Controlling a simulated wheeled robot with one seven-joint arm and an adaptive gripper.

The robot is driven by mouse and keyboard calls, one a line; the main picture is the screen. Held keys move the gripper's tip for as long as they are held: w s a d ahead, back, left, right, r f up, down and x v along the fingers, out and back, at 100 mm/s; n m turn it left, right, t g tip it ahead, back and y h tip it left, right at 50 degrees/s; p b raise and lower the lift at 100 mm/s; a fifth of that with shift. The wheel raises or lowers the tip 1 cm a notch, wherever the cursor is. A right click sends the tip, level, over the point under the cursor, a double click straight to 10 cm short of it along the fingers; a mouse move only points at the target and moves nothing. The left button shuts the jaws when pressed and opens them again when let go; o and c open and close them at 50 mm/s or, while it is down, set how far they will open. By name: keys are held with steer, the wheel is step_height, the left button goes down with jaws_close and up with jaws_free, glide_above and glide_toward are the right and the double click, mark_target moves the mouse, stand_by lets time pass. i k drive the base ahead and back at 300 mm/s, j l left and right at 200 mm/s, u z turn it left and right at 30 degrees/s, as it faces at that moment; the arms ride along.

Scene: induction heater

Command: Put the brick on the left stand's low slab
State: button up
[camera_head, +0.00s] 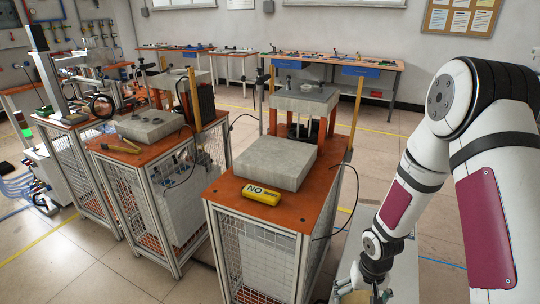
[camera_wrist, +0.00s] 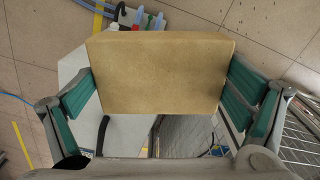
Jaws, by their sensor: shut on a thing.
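My gripper (camera_wrist: 160,92) is shut on a tan brick (camera_wrist: 160,70), with a green-padded finger at each side of it in the wrist view. In the head view my gripper (camera_head: 368,290) is low at the bottom right, right of the right stand, and only a bit of the brick (camera_head: 354,297) shows at the frame's edge. The left stand (camera_head: 148,158) has an orange top with a low grey slab (camera_head: 155,122) at its front, bearing small dark round marks or parts. The brick is well apart from this slab.
The right stand (camera_head: 215,192), between my gripper and the left stand, carries a bare grey slab (camera_head: 275,162), a raised block (camera_head: 305,100) and a yellow "NO" object (camera_head: 261,195).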

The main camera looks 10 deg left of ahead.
mark_target(264, 158)
steer(key=i+j+z, duration=0.1)
steer(key=j, duration=0.55)
steer(key=i+j, duration=0.1)
steer(key=j, duration=0.55)
steer(key=i+j+z, duration=0.15)
steer(key=j, duration=0.5)
